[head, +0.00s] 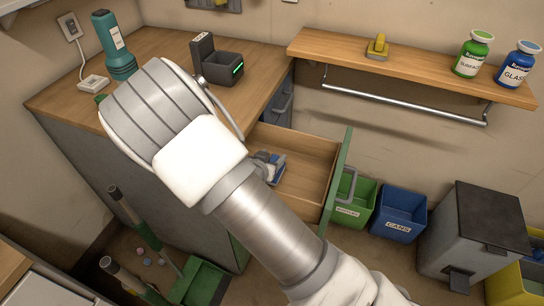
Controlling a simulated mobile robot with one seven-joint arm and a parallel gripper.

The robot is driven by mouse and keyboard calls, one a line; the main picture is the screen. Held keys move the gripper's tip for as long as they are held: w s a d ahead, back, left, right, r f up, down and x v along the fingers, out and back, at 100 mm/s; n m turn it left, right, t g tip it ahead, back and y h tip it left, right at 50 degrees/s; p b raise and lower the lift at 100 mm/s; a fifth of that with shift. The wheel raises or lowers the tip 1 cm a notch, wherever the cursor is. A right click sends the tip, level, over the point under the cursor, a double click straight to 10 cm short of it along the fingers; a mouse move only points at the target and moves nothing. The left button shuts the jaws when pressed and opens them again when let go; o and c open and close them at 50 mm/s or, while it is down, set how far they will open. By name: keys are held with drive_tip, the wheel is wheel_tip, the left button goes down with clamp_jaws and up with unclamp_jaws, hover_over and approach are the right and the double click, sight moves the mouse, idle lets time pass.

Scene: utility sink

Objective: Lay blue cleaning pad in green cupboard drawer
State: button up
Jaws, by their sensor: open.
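The green-fronted drawer (302,143) of the workbench cupboard is pulled open, and its wooden inside shows. A small blue and grey thing (276,171) lies in the drawer, partly behind my arm. Its blue part looks like the blue cleaning pad, but too little shows to be sure. My arm crosses the middle of the head view and covers part of the drawer and the worktop. My gripper cannot be made out; my arm hides the area around it.
The wooden worktop (165,45) holds a teal flashlight (115,45) and a dark charger box (222,68). A shelf (420,68) bears a yellow item (378,46) and two bottles. Green (354,200) and blue bins (398,215) and a grey bin (475,232) stand beyond the drawer.

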drive_tip(key=p+v, duration=0.3)
drive_tip(key=v, duration=0.9)
drive_tip(key=shift+r, duration=0.4)
